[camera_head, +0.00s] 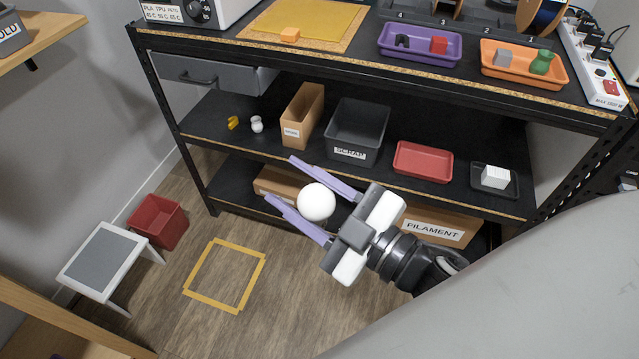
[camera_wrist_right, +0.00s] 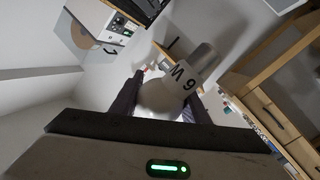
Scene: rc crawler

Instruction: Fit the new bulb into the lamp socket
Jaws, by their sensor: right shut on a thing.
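My right gripper (camera_head: 279,178) is shut on the new bulb (camera_head: 317,201), whose round white globe sits between the two purple fingers. It is held in the air in front of the lower shelves. In the right wrist view the bulb (camera_wrist_right: 178,88) shows "9W" on its body, and its grey cap points up and to the right, away from the globe. The cap is hidden in the head view. I cannot make out a lamp socket in either view. My left gripper is not in view.
A black shelf unit (camera_head: 380,178) stands behind, with a grey bin (camera_head: 357,125), red tray (camera_head: 424,160) and small white object (camera_head: 256,124). A white step stool (camera_head: 102,262) and red bin (camera_head: 158,221) stand at left. The floor inside the yellow tape square (camera_head: 193,294) is clear.

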